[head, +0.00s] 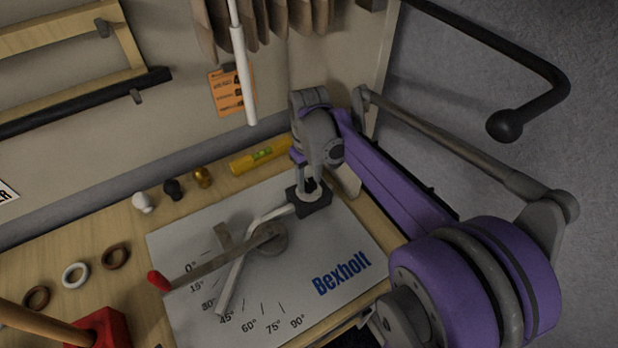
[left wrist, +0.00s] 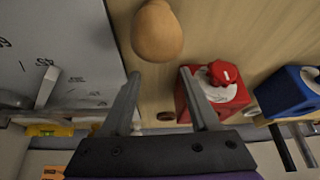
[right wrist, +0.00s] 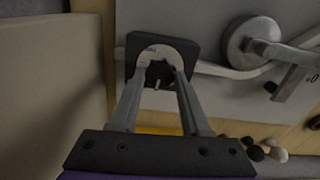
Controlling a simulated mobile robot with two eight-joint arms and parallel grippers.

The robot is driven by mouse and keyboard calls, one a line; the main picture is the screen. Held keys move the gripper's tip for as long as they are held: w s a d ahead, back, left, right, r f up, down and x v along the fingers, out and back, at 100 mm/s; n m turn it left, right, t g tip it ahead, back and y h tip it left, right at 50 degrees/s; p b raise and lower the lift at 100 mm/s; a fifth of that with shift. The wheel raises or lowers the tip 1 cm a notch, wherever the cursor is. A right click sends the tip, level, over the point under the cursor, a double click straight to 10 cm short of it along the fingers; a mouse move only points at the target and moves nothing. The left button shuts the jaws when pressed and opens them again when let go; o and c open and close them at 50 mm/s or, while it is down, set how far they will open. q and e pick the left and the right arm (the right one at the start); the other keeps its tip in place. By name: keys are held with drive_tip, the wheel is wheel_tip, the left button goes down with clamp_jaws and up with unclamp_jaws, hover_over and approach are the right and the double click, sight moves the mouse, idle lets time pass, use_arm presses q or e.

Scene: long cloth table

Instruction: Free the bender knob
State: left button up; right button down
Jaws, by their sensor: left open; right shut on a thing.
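The bender is a grey board (head: 335,243) marked Bexholt with an angle scale. A dark clamp block (head: 318,205) stands at its far edge. The block also shows in the right wrist view (right wrist: 137,52), with a small dark knob (right wrist: 159,77) in a pale, marked ring. My right gripper (right wrist: 159,68) is shut on the knob from above. A pale bent rod (head: 230,285) runs from the block past the round pivot (head: 273,240). The bender's lever (head: 200,272) has a red tip and lies across the rod. My left gripper (left wrist: 161,73) is open and empty, outside the head view.
A wooden handle end (left wrist: 157,30) is close to my left fingertips. A red block (left wrist: 187,98) and a blue block (left wrist: 278,98) are beyond. A yellow level (head: 262,156), small knobs (head: 172,188) and rings (head: 75,274) lie on the table. A white rod (head: 242,75) hangs above.

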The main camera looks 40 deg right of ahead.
sight(309, 183)
drive_tip(key=shift+n, duration=0.4)
drive_tip(key=shift+c, duration=1.9)
unclamp_jaws()
use_arm(q)
drive_tip(key=shift+w+r+p, duration=0.15)
drive_tip(key=shift+r+p, duration=0.2)
drive_tip(key=shift+r, duration=0.15)
use_arm(e)
wheel_tip(309, 183, up, 11)
drive_tip(key=shift+f, duration=0.1)
